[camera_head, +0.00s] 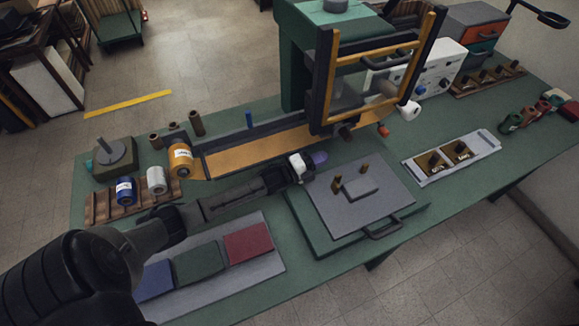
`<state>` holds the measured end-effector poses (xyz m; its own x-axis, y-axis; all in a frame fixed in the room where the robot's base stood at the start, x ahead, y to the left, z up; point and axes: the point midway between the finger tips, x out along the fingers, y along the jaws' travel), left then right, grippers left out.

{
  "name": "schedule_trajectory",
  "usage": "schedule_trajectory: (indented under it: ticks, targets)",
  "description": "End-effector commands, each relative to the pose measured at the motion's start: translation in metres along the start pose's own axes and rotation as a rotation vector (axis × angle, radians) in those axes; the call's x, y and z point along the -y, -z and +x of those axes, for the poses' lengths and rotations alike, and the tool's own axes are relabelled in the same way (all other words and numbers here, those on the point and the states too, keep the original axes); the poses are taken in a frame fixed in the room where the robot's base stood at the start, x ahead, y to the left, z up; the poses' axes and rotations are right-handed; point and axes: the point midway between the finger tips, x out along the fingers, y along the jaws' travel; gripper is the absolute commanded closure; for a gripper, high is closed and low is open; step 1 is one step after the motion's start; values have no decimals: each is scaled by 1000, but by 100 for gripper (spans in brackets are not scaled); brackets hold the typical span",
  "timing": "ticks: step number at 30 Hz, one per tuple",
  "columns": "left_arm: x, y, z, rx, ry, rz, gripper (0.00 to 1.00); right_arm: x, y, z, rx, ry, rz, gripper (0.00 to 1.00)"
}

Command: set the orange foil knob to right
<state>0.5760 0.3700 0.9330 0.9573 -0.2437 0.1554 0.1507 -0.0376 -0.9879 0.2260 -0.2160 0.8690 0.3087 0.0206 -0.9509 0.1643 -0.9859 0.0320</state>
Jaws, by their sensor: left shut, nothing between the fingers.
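A small orange knob (383,130) shows at the front right of the green press (298,60), low beside its frame. I take it for the foil knob; it is too small to tell which way it is set. My left gripper (319,159) is shut and empty, over the back left edge of the grey plate (375,208). It is to the left of the orange knob, lower in the picture and clearly apart from it.
A white control box (440,72) stands behind the press's right side. A tray (480,152) with brass pieces lies right; green table between is clear.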

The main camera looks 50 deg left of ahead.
Motion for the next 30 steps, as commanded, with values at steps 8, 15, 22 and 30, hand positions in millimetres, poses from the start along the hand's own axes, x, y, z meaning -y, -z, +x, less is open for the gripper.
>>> schedule_trajectory:
  ticks: [8, 15, 22, 30]
  targets:
    - [-2, 0, -51, 0, -3, -1, 100, 1, 1, -2, 2, 3, 3, 100]
    - [-2, 0, -80, 1, -2, 0, 100, 1, 1, -4, 3, 2, 3, 100]
    - [-1, 0, -92, 0, 1, 0, 100, -1, 1, -4, 4, -3, -3, 100]
    - [-1, 0, -93, 0, 1, -1, 100, -2, 0, -4, 4, -5, -7, 100]
